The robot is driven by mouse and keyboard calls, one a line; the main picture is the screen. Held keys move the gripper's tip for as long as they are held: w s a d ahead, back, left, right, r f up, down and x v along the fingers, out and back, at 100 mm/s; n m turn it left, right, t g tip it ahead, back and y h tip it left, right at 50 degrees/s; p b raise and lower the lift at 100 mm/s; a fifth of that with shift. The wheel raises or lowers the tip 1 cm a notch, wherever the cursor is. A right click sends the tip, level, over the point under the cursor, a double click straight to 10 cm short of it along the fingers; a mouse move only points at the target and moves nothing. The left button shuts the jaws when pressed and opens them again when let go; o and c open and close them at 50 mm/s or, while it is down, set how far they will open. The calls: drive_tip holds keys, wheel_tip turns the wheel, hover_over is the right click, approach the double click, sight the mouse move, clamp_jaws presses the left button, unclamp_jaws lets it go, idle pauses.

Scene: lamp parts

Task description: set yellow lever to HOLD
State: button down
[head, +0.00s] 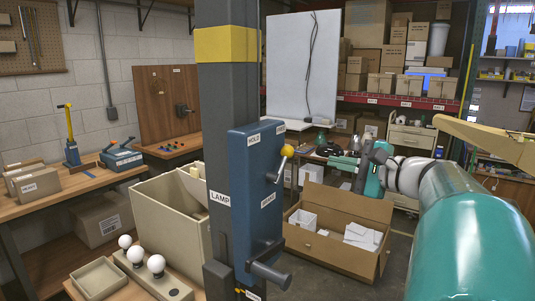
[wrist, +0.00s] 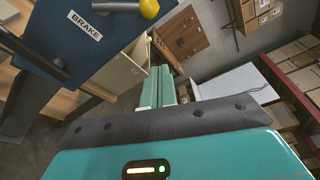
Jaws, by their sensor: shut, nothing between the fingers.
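The yellow lever has a round yellow knob (head: 287,151) on a short metal arm rising from a pivot on the blue box (head: 253,190). In the head view it tilts up and to the right. The HOLD label (head: 253,140) is on the box's upper part, and the BRAKE label (head: 267,200) is lower. In the wrist view the knob (wrist: 149,8) is at the top edge, and the BRAKE label (wrist: 84,25) shows. My gripper (head: 330,155) is shut and empty, to the right of the knob and apart from it. Its teal fingers (wrist: 164,88) show in the wrist view.
The box is on a grey post (head: 228,110) with a yellow band. A dark handle (head: 270,274) sticks out below. An open cardboard box (head: 330,253) stands below on the right. A bench with white bulbs (head: 156,263) and a beige bin (head: 165,215) are left of the post.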

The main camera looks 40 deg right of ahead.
sight(282, 166)
drive_tip(key=shift+s+d, duration=0.1)
drive_tip(key=w+a+f, duration=0.1)
drive_tip(key=w, duration=0.8)
drive_tip(key=shift+n, duration=0.4)
drive_tip(key=a, duration=0.1)
drive_tip(key=a+r, duration=0.2)
drive_tip(key=a, duration=0.1)
drive_tip(key=shift+s, duration=0.4)
